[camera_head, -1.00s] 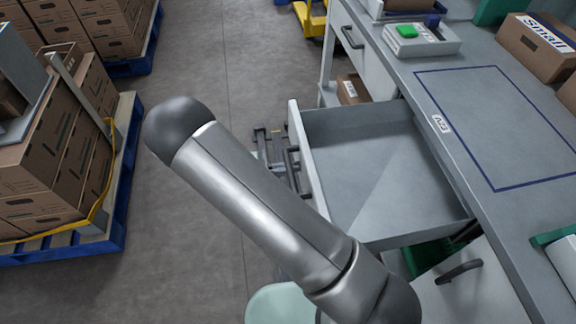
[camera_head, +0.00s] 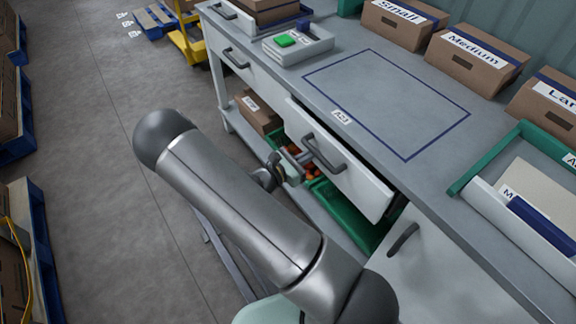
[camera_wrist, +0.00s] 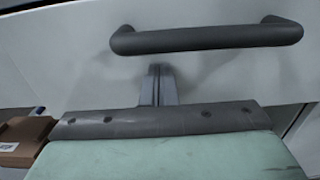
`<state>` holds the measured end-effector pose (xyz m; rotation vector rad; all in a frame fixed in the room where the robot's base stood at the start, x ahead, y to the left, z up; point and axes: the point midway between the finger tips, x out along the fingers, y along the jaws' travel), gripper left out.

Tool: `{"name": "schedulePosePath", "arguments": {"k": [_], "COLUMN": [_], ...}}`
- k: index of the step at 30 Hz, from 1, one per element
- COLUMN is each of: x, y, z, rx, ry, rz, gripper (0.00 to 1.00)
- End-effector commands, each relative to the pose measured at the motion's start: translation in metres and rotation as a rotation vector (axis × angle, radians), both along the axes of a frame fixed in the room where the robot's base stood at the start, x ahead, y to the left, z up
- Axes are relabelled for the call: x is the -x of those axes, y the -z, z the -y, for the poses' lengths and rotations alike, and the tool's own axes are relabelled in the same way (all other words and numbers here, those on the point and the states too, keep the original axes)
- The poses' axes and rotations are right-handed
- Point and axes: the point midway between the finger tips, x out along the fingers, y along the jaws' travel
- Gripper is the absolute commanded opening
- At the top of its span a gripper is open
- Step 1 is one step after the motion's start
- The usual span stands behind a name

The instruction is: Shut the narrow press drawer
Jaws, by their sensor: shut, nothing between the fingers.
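The drawer's white front (camera_head: 355,178) stands slightly proud of the bench in the head view, with a dark gap at its right end. Its inside is hidden. Its dark bar handle (camera_head: 325,155) also crosses the upper part of the wrist view (camera_wrist: 205,38). My gripper (camera_wrist: 158,85) is shut and empty, its fingers together just below the handle and pointing at the white front. Whether the fingertips touch the front cannot be told. In the head view my gripper (camera_head: 290,166) is small and partly hidden behind my arm.
Another drawer (camera_head: 253,72) sits flush further along the bench. A cabinet handle (camera_head: 403,239) is to the right. Green crates (camera_head: 345,212) and a cardboard box (camera_head: 257,112) are below. The bench top (camera_head: 385,100) carries labelled boxes (camera_head: 478,57) at the back.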

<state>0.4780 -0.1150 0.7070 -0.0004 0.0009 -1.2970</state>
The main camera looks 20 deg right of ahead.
Motion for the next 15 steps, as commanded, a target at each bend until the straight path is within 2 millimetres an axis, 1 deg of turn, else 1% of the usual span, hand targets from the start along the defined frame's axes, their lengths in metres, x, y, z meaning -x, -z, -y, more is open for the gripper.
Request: {"name": "schedulePosePath", "arguments": {"k": [1,3,6,10,15], "x": [-0.002,-0.005,-0.009,-0.011,-0.012], "y": [0.000,0.000,0.000,0.000,-0.001], "z": [0.010,0.020,0.030,0.037,0.041], "rx": [0.001,0.002,0.001,0.001,0.002], "ry": [0.002,0.002,0.001,-0.001,0.001], "rz": [-0.001,0.000,0.001,0.001,0.002], "gripper": [0.00,0.00,0.00,0.00,0.00]}}
